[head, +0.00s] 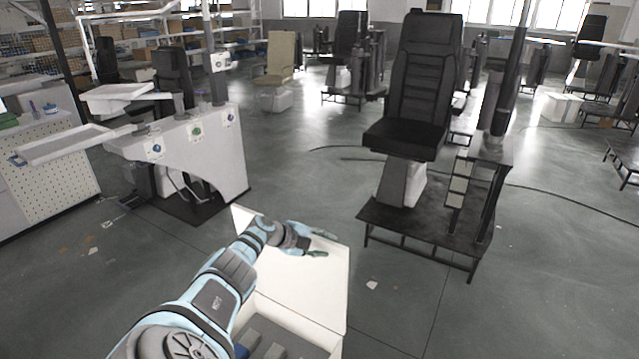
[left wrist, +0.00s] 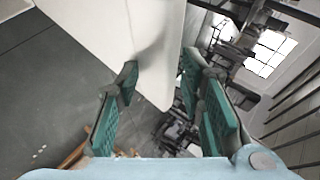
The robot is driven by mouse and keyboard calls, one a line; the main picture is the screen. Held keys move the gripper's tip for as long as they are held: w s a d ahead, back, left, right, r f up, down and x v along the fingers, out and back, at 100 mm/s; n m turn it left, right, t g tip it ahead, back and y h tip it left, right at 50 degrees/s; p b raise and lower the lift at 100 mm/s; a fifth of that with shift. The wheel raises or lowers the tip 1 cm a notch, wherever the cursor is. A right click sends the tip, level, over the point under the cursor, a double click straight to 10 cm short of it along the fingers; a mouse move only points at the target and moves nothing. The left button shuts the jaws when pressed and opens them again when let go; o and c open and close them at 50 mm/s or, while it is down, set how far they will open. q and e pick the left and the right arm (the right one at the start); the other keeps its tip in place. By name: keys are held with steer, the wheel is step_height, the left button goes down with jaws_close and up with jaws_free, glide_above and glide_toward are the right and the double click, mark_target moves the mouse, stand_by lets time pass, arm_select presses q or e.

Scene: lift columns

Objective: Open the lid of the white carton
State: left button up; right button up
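The white carton (head: 322,339) stands at the bottom centre of the head view. Its lid (head: 297,285) is raised, and part of the inside shows, with grey and blue things in it. My left gripper (head: 322,244) is at the upper part of the lid, with its green fingers pointing right. In the left wrist view its fingers (left wrist: 160,68) are spread apart. The white lid panel (left wrist: 110,22) reaches down into the gap between them in that picture; I cannot tell whether they touch it. My left forearm hides the left side of the carton. My right gripper is not in view.
A white workstation (head: 200,150) stands on the left. A black seat (head: 412,90) on a dark platform (head: 425,225) stands right of centre. Bare grey floor (head: 520,290) lies to the right of the carton.

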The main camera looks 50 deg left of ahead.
arm_select(q)
steer(key=v, duration=0.7)
steer(key=shift+s+r, duration=0.1)
steer(key=shift+s, duration=0.05)
stand_by(0.3)
